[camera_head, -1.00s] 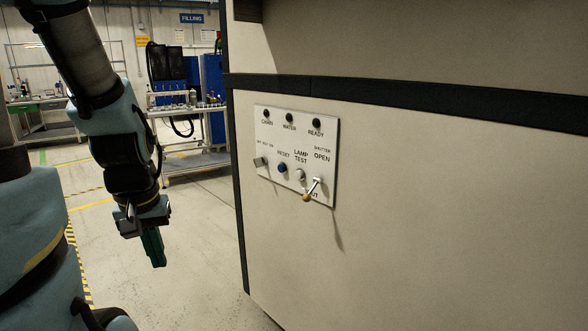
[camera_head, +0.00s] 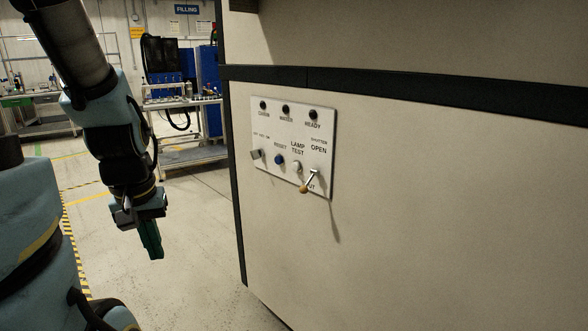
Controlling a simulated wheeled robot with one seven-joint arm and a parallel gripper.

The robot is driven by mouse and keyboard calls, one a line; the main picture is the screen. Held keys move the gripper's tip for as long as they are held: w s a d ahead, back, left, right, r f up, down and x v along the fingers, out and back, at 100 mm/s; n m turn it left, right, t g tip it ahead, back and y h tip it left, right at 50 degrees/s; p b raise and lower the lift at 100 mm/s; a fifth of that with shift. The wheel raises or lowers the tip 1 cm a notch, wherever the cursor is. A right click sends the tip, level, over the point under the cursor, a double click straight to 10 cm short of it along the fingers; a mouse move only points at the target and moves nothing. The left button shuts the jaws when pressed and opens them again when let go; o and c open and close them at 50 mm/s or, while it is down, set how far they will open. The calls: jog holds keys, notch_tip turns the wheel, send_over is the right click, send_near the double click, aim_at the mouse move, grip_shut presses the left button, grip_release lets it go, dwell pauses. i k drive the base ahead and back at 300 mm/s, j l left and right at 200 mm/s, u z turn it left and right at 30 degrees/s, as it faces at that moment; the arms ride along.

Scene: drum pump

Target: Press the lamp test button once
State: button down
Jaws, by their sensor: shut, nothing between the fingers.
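The lamp test button (camera_head: 297,167) is a small pale round button on the white control panel (camera_head: 292,184), below the label LAMP TEST. The panel is fixed to the side of a large beige cabinet. Three dark lamps sit in its top row: the left one (camera_head: 263,105), WATER (camera_head: 286,109) and READY (camera_head: 313,115). My gripper (camera_head: 154,254) hangs at the left, pointing down, shut and empty. It is well apart from the panel, to its left and lower in the picture.
Left of the button are a blue RESET button (camera_head: 279,160) and a grey switch (camera_head: 256,154). Right of it a shutter lever (camera_head: 309,184) with an orange knob sticks out. The beige cabinet (camera_head: 430,220) fills the right side. Open floor (camera_head: 195,240) lies between arm and cabinet.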

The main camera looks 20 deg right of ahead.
aim_at(295, 167)
jog(key=i+j, duration=1.15)
jog(key=z, duration=1.2)
